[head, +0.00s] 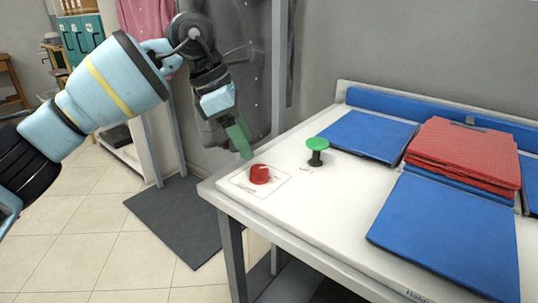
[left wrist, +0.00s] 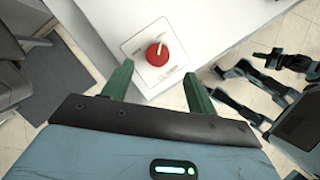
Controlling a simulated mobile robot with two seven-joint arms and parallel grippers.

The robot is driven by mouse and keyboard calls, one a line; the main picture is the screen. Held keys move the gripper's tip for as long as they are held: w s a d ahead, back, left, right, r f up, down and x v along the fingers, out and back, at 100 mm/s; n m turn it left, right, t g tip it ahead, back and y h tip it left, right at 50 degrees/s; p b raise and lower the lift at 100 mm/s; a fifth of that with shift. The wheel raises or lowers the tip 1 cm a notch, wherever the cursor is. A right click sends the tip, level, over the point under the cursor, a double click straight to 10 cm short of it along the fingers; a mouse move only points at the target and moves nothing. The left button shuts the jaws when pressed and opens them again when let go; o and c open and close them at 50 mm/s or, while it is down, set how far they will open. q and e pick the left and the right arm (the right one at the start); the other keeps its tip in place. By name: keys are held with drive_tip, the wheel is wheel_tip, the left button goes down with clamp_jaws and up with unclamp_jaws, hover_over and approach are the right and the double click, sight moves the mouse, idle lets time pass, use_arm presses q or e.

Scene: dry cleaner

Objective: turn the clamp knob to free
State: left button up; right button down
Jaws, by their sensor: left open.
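The red clamp knob (head: 260,174) sits on a white label plate (head: 275,190) at the near left corner of the white table. In the left wrist view the knob (left wrist: 157,54) shows a white pointer line toward its upper right; the plate's lettering is too small to read. My left gripper (head: 244,146) is above and just behind the knob in the head view, fingers pointing down. In the left wrist view its two green fingers (left wrist: 158,80) are apart with nothing between them, and the knob lies beyond their tips, not touched. My right gripper does not show clearly.
A green mushroom button (head: 317,146) on a black stem stands right of the knob. Blue folding panels (head: 445,235) and a red textured pad (head: 462,150) cover the table's right part. Hanging clothes (head: 240,60) are behind my left gripper. A dark mat (head: 180,220) lies on the floor.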

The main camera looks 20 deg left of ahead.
sight(259, 168)
use_arm(q)
drive_tip(key=b+x, duration=0.1)
drive_tip(key=x, duration=0.4)
drive_tip(key=shift+f, duration=0.35)
drive_tip(key=shift+w+d+f, duration=0.2)
drive_tip(key=shift+f, duration=0.25)
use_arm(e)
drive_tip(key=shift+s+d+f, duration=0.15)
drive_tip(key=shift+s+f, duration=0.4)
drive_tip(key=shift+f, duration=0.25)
use_arm(q)
drive_tip(key=c, duration=1)
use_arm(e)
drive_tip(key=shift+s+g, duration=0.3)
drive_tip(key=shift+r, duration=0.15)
